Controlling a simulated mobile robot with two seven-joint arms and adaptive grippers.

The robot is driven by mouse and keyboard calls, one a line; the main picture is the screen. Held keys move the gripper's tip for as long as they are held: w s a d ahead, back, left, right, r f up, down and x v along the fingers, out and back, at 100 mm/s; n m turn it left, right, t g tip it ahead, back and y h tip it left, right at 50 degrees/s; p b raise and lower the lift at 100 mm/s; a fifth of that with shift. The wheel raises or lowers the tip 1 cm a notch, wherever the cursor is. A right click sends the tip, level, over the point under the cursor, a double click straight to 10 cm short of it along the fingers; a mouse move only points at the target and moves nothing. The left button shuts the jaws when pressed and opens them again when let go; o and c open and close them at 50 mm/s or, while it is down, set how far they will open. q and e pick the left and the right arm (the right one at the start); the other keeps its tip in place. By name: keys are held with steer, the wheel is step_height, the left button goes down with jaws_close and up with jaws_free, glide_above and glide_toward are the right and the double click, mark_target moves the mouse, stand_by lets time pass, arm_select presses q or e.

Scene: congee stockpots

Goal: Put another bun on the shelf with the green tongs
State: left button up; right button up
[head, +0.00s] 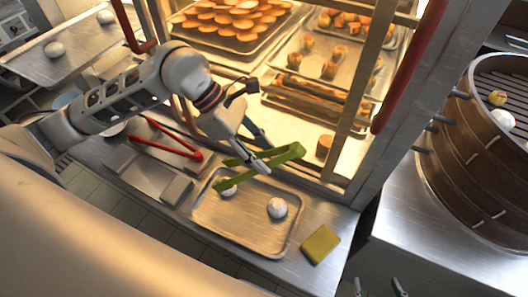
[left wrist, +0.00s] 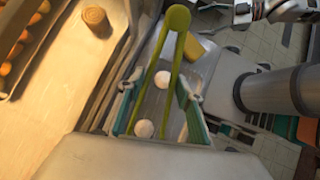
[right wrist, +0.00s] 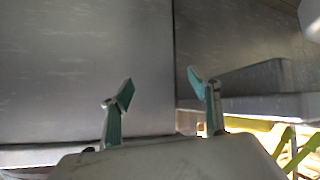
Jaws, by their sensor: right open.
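The green tongs (head: 284,154) slant above the tray with their arms spread. My left gripper (head: 256,152) has its fingers on either side of the tongs and holds them; they also show between the fingers in the left wrist view (left wrist: 177,45). One white bun (head: 228,189) lies on the metal tray (head: 240,236) by the tongs' tips, partly covered by them. I cannot tell if they touch it. A second white bun (head: 277,207) lies on the tray, clear of the tongs. My right gripper (right wrist: 160,100) is open and empty, facing grey metal surfaces.
The lit display cabinet (head: 320,115) has trays of baked goods on its shelves. Red tongs (head: 170,150) lie left of the tray, a yellow sponge (head: 321,244) right of it. A bamboo steamer (head: 475,160) stands at right. The cabinet's posts stand close to my left arm.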

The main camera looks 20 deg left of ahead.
arm_select(q)
steer(key=shift+f+b, duration=1.35)
steer(key=shift+f, duration=1.25)
arm_select(e)
steer(key=shift+w+f, duration=0.3)
steer(key=shift+w, duration=0.35)
steer(key=shift+r, duration=0.1)
arm_select(q)
steer(key=c, duration=0.9)
arm_select(e)
steer(key=shift+s, duration=0.25)
